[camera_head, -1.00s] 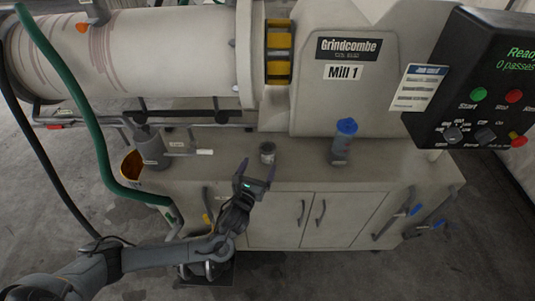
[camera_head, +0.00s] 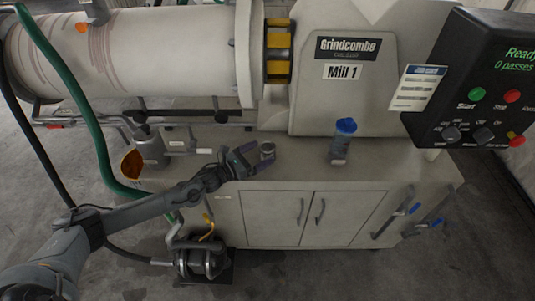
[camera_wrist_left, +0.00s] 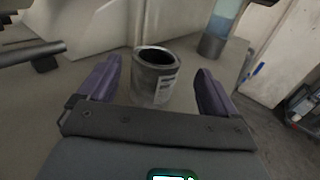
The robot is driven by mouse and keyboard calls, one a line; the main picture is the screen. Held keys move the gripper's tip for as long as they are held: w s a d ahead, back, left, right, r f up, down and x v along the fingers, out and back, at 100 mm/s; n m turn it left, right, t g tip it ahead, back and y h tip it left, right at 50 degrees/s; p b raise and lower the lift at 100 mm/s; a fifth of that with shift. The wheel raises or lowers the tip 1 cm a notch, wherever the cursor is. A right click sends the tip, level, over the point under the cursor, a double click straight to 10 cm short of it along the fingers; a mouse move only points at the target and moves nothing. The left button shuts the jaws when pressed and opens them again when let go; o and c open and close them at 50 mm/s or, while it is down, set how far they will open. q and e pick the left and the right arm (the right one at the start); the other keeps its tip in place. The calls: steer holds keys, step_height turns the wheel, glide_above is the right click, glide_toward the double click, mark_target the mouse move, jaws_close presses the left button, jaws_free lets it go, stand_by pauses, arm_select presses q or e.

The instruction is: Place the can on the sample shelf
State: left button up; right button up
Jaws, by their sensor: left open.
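The can (camera_head: 267,150) is a small grey open-topped tin standing upright on the mill's cabinet top. In the left wrist view the can (camera_wrist_left: 155,78) has a pale label and a dark inside. My left gripper (camera_head: 258,155) is open, with its purple fingers on either side of the can. In the left wrist view the left gripper (camera_wrist_left: 158,85) has a gap between each finger and the can. I cannot make out a sample shelf. My right gripper is not in view.
A blue-capped bottle (camera_head: 342,142) stands right of the can. A grey jug-like vessel (camera_head: 150,146) and an orange-lined bucket (camera_head: 131,165) are at the left. The mill drum (camera_head: 130,50) hangs above. A control panel (camera_head: 485,90) juts in at upper right.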

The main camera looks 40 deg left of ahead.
mark_target(273, 145)
arm_select(q)
steer(key=shift+x, duration=0.95)
steer(key=shift+a+b+x, duration=0.2)
steer(key=shift+b+x, duration=0.5)
steer(key=shift+x, duration=1.5)
steer(key=shift+f, duration=0.1)
steer(key=c, duration=1.1)
steer(key=shift+c, duration=0.2)
